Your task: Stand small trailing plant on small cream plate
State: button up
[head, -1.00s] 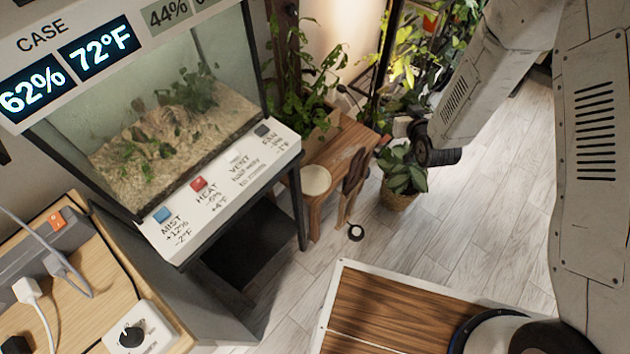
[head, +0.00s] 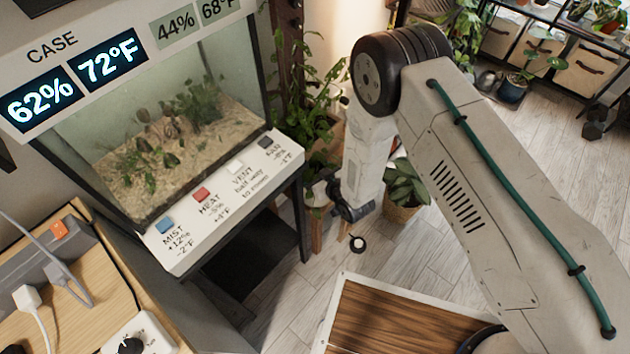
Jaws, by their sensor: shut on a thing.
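My gripper (head: 335,192) is at the wooden stand beside the case, small and dark at the end of my arm. It is shut on the small trailing plant, which is largely hidden by the jaws and wrist and hard to make out against the greenery. The small cream plate (head: 317,196) shows as a pale patch on the stand, just left of the jaws, and is partly covered. I cannot tell whether the plant touches the plate.
The glass case (head: 185,140) with its button panel stands close on the left. A leafy plant in a basket (head: 400,213) is on the floor, right of my wrist. Tall greenery (head: 305,90) rises behind the stand.

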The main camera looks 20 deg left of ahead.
jog(key=shift+f, duration=2.1)
jog(key=shift+f, duration=0.1)
jog(key=shift+f, duration=0.25)
jog(key=o, duration=1)
jog(key=shift+o, duration=0.2)
jog(key=shift+r, duration=0.1)
jog(key=shift+r, duration=0.35)
jog(key=v, duration=1.2)
